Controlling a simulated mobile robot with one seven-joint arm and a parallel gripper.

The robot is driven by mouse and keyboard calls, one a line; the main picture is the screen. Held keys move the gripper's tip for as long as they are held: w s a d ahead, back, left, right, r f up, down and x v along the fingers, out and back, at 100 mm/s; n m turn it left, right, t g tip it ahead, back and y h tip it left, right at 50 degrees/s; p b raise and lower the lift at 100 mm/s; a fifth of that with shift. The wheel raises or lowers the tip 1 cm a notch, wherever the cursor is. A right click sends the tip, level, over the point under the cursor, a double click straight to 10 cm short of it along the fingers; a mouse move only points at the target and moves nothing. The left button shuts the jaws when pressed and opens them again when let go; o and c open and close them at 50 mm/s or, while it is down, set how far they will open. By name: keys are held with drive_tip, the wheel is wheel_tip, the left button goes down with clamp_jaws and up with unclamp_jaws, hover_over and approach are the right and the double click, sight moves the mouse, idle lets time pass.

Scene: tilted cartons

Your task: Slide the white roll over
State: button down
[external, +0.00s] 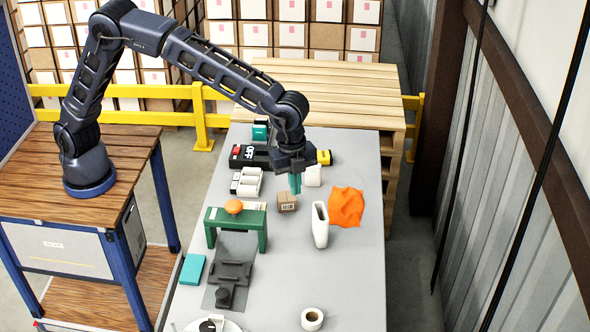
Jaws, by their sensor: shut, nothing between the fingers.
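A white roll (312,319) with a brown core hole lies at the near edge of the grey table (352,272), with its open end facing up. My gripper (295,190) hangs pointing down over the middle of the table, far behind the roll. Its teal fingers are together with nothing visible between them. They are just above or behind a small brown carton (287,202); the exact gap is unclear.
A tall white holder (320,226) and an orange cloth (345,207) are right of the carton. A green bridge-shaped stand (264,232), a black device (232,274) and a teal box (192,269) are left. The table around the roll's right side is clear.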

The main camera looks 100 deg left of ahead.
drive_tip(key=w+d+f+m, duration=0.2)
drive_tip(key=w+d+f, duration=0.2)
drive_tip(key=d+f, duration=0.5)
drive_tip(key=m+y, duration=0.1)
drive_tip(key=m, duration=0.2)
approach(312, 309)
drive_tip(key=shift+g, duration=0.4)
drive_tip(key=f, duration=0.2)
drive_tip(key=d+f, duration=0.1)
drive_tip(key=f, duration=0.5)
drive_tip(key=shift+w+d+f, duration=0.25)
drive_tip(key=shift+w, duration=0.1)
drive_tip(key=a, duration=1.3)
drive_tip(key=shift+a, duration=0.35)
drive_tip(key=shift+r, duration=0.15)
wheel_tip(312, 309, up, 10)
drive_tip(key=shift+m, duration=0.3)
drive_tip(key=f, duration=1)
drive_tip(key=shift+d, duration=0.2)
